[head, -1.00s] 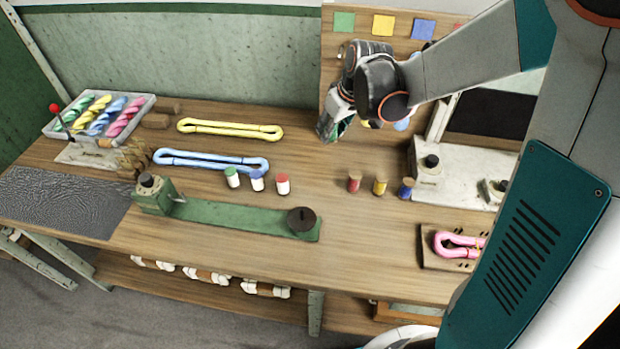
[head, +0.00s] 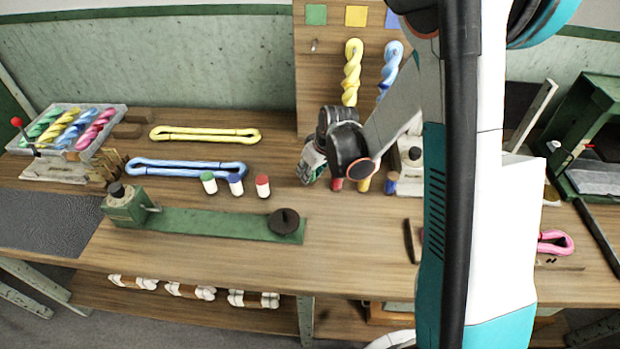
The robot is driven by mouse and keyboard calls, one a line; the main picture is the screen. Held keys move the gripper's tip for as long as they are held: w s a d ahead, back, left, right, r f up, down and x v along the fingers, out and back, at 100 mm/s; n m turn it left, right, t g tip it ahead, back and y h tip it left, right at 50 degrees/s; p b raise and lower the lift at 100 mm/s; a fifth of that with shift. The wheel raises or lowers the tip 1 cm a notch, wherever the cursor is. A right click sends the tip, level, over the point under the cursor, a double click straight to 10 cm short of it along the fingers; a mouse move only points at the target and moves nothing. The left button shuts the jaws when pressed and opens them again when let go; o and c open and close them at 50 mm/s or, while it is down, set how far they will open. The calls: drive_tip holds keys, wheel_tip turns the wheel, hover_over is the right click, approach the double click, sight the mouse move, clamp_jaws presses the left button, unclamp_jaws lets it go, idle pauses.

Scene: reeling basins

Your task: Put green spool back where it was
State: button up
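My gripper (head: 311,166) hangs over the table, left of a row of thread spools: red (head: 337,184), yellow (head: 363,184) and blue (head: 391,184). It is small and seen from outside, with green and white surfaces around its end. I cannot tell whether its fingers are open, or whether a green spool is between them. No separate spool wound in green thread shows on the table. A white cylinder with a green top (head: 209,183) stands left of white cylinders with blue (head: 236,185) and red (head: 262,187) tops.
A green fixture (head: 225,222) with a dark disc lies in front. Yellow (head: 205,134) and blue (head: 150,168) looped skeins lie behind it. A tray (head: 123,124) holds twisted skeins at left. The board behind has hanging yellow (head: 351,72) and blue skeins. My arm hides much of the right side.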

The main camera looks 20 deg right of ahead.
drive_tip(key=shift+f, duration=1.3)
drive_tip(key=shift+f+b, duration=0.1)
drive_tip(key=shift+b, duration=0.3)
drive_tip(key=o, duration=1.1)
